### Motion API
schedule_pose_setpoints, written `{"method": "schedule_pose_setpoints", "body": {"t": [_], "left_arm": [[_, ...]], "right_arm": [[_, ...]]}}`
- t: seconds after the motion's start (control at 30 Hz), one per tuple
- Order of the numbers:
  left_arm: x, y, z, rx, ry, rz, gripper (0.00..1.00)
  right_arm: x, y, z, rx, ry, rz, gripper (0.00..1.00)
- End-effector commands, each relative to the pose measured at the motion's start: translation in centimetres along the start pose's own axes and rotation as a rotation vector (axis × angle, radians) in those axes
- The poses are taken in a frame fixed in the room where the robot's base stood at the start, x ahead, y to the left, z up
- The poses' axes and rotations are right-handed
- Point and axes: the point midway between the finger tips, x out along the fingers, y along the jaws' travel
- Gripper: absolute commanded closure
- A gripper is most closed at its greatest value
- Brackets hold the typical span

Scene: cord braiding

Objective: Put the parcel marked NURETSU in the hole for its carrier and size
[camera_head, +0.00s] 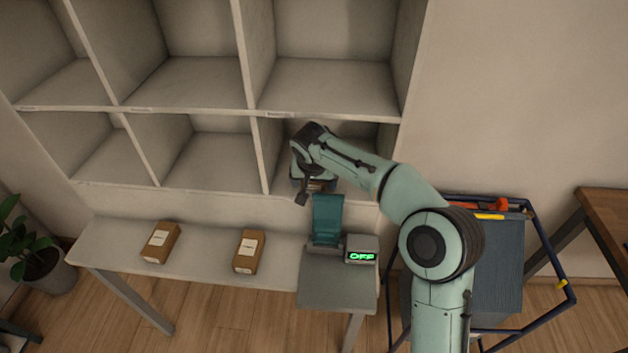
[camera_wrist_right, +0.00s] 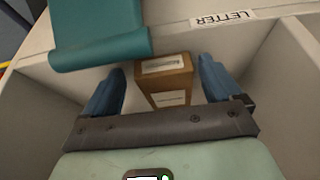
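A brown parcel (camera_wrist_right: 164,80) with white labels lies inside a hole of the pale shelf; its print is too small to read. My right gripper (camera_wrist_right: 160,88) reaches into that hole, the bottom right one in the head view. Its blue fingers stand apart on both sides of the parcel, with a gap at each side. In the head view the gripper (camera_head: 313,184) mostly hides the parcel. The front edge of this hole carries a LETTER label (camera_wrist_right: 224,18), upside down in the wrist view. My left gripper is out of view.
Two more brown parcels, left (camera_head: 160,242) and right (camera_head: 248,251), lie on the narrow table (camera_head: 205,262). A teal panel (camera_head: 327,218) and a display reading OFF (camera_head: 361,252) stand at its right end. A blue-railed cart (camera_head: 500,270) stands right.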

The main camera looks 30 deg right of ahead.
Motion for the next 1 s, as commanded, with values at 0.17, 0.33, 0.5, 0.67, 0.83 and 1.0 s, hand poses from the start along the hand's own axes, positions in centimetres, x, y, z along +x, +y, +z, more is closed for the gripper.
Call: {"method": "schedule_pose_setpoints", "body": {"t": [0.17,0.33,0.5,0.67,0.83,1.0], "left_arm": [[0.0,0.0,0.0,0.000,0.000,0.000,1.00],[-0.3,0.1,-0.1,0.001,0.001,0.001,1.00],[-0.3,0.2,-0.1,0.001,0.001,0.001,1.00],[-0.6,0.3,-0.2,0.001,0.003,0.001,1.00],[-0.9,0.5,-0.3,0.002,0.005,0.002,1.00],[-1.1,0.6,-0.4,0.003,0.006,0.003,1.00]], "right_arm": [[-0.1,-0.1,0.0,-0.001,0.000,-0.001,0.09],[-0.7,-0.1,-0.2,-0.001,0.002,-0.003,0.09],[-3.5,-0.1,-0.2,0.000,0.005,-0.004,0.09],[-7.1,-0.1,-0.2,0.000,0.004,-0.004,0.09],[-10.3,-0.1,-0.2,-0.001,0.004,-0.003,0.09],[-11.9,-0.1,-0.1,-0.001,0.001,-0.001,0.09]]}}
